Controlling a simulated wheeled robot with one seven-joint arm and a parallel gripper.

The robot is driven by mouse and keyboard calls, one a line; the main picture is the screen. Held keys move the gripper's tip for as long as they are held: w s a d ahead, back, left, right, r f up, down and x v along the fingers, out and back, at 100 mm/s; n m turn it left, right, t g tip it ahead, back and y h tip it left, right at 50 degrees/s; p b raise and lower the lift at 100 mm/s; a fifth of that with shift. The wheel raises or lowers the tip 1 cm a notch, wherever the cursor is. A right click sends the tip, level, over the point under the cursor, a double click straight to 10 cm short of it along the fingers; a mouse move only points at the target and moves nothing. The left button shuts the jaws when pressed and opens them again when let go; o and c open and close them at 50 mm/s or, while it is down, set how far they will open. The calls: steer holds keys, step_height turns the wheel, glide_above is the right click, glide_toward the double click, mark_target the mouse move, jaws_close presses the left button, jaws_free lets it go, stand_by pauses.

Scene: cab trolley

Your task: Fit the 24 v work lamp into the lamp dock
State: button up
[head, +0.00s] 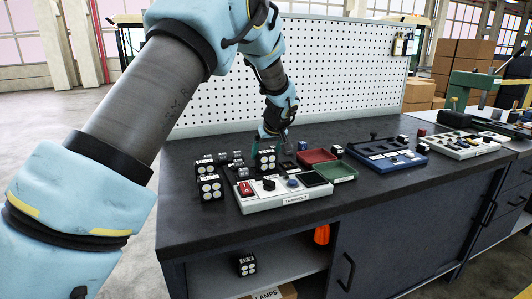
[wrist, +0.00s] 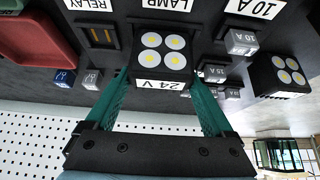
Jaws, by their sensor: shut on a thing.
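The 24 V work lamp (wrist: 162,52) is a black block with four pale round lenses and a white label reading "24 V". My gripper (wrist: 160,82) has its green fingers on either side of the lamp and is shut on it. The lamp also shows in the head view (head: 266,158), below my gripper (head: 272,138), behind the light grey console. In the wrist view a "LAMP" label (wrist: 167,5) lies just past the lamp. The lamp hides the place beside that label, so I cannot tell whether it is seated in the dock or above it.
A relay slot (wrist: 97,36) and a grey 10 A fuse (wrist: 241,42) flank the lamp. Another lamp (wrist: 280,74) stands close by. The console (head: 285,196), red tray (head: 318,155), green tray (head: 340,174) and blue tray (head: 385,158) crowd the bench. A pegboard (head: 340,70) stands behind.

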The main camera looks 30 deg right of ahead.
stand_by(0.3)
steer(key=o, duration=1.5)
steer(key=b+v, duration=0.3)
steer(key=v, duration=0.7)
steer(key=shift+r, duration=0.4)
